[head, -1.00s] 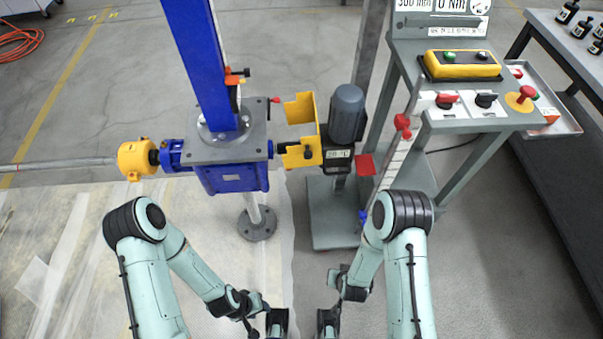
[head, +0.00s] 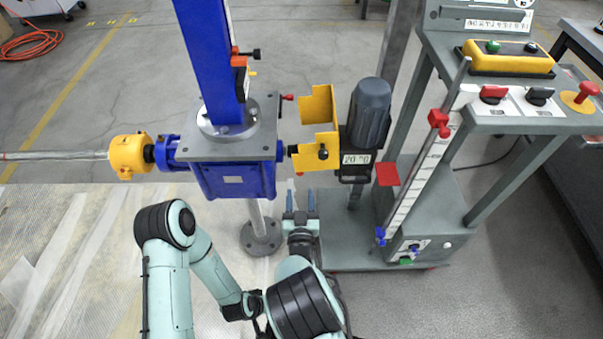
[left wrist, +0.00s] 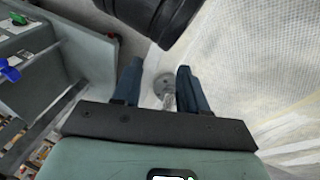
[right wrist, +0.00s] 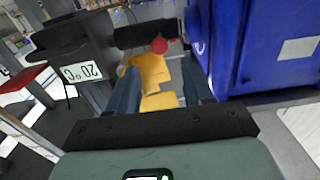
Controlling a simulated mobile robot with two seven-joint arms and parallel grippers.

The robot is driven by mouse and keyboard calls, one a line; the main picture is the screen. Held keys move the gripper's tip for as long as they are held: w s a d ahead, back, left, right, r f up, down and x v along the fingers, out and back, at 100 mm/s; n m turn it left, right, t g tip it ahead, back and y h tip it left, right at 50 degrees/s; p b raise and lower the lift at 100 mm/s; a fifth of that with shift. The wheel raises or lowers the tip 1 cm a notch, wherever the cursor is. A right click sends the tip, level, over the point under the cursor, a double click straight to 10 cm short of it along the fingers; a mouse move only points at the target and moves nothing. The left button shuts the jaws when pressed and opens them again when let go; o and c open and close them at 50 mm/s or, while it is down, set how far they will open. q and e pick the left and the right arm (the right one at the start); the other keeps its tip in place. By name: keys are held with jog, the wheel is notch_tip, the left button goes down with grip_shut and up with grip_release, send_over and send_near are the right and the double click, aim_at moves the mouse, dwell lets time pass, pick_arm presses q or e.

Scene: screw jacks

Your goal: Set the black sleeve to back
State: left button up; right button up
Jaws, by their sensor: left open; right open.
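The only black sleeve-like parts I see are short black pieces on the shaft line. One (head: 292,150) lies between the blue gearbox (head: 235,178) and the yellow guard (head: 318,120), partly hidden by the guard. Another (head: 149,154) sits beside the yellow coupling (head: 129,155). In the right wrist view a black cylinder (right wrist: 143,34) lies beyond the yellow guard (right wrist: 152,72). I cannot tell which is the named sleeve. My right gripper (head: 300,204) is open and empty, below the guard.
A grey motor (head: 370,110) stands right of the guard. A scale post with a red slider (head: 438,120) and a red plate (head: 387,174) stand further right. The control panel (head: 515,115) is at the right. A round foot (head: 262,238) stands below the gearbox.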

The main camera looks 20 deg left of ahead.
aim_at(300, 174)
jog(key=x, duration=0.4)
jog(key=shift+f+b, duration=0.15)
jog(key=shift+b, duration=0.25)
jog(key=b+x, duration=0.1)
jog(key=x, duration=0.3)
jog(key=shift+f, duration=0.1)
pick_arm(q)
jog(key=shift+g, duration=0.5)
jog(key=shift+s+a+f, duration=0.2)
jog(key=shift+s+f, duration=0.1)
jog(key=shift+f, duration=0.35)
jog(key=shift+s+a+f, duration=0.2)
jog(key=shift+s+f, duration=0.1)
jog(key=shift+f, duration=0.3)
jog(key=shift+s+a+f, duration=0.2)
jog(key=shift+s+f, duration=0.1)
jog(key=shift+f, duration=0.35)
pick_arm(e)
jog(key=shift+w+a, duration=0.15)
jog(key=shift+w, duration=0.45)
